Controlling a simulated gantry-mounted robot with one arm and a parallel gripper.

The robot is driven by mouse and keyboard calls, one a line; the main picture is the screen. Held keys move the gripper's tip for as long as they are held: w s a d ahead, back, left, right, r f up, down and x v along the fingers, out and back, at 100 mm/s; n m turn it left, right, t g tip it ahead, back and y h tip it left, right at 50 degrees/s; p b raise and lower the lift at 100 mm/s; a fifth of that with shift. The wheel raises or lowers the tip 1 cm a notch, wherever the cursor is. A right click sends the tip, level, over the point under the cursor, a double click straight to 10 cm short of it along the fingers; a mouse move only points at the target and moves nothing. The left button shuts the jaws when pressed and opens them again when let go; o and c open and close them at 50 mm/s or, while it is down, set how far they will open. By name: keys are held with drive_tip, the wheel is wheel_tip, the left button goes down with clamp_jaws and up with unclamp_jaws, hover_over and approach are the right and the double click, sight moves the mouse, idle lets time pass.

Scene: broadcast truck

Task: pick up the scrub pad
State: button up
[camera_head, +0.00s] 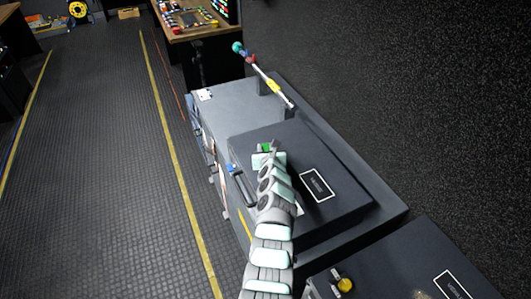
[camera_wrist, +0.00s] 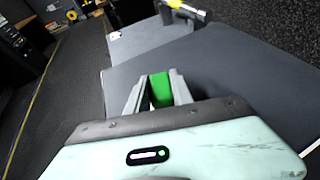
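The scrub pad is a small green block (camera_wrist: 161,91) between the two grey fingers of my gripper (camera_wrist: 160,88) in the wrist view. The pad fills the space between the fingertips, with a finger close against each side, so the gripper looks shut on it. In the head view the green pad (camera_head: 266,147) shows at the end of my arm, over the far part of a dark case lid. The fingers partly cover it there. I cannot tell whether the pad touches the lid.
The dark case (camera_head: 340,183) with a white-framed label lies beneath my arm. Beyond it, a rod with yellow and teal parts (camera_head: 272,85) stands over a grey surface. A second dark case (camera_head: 430,270) is at the lower right. The ribbed floor (camera_head: 95,170) at left is open.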

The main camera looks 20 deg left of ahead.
clamp_jaws()
drive_tip(key=shift+r, duration=0.1)
